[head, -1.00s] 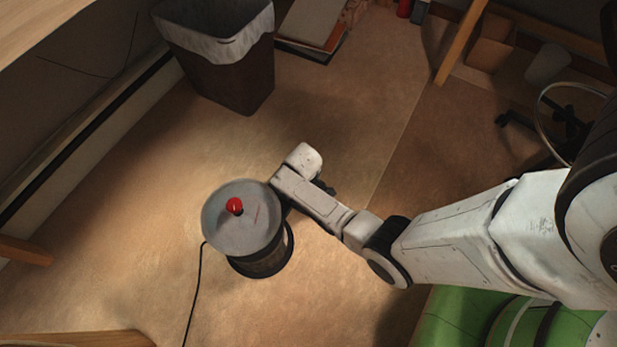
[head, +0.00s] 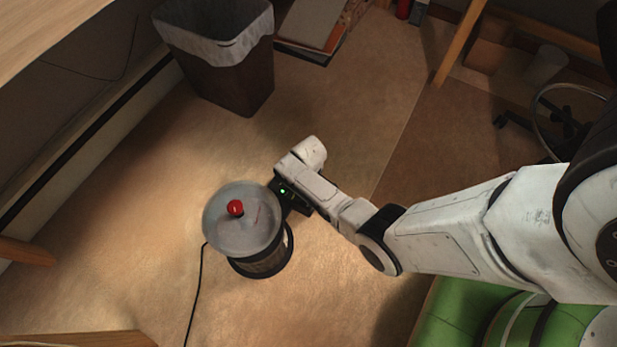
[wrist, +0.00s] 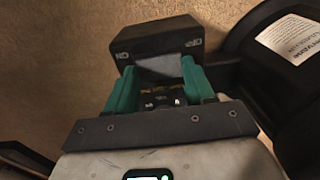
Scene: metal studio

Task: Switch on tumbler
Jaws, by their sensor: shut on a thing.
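The tumbler (head: 240,232) stands upright on the floor in the head view, with a round grey lid, a red knob and a dark base. My gripper (head: 285,197) is at its right side. In the wrist view, a black box (wrist: 150,38) beside the dark tumbler body carries ON on the left and OFF on the right, upside down. The green fingers of my gripper (wrist: 158,70) are shut on a grey switch piece (wrist: 161,64) at the box's near face. A small green light shows by my gripper in the head view; I cannot tell what it belongs to.
A black cord (head: 195,295) runs from the tumbler's left side along the floor. A dark bin (head: 235,80) with a pale liner stands behind. A wooden leg (head: 460,40) stands at the upper right. The floor between bin and tumbler is clear.

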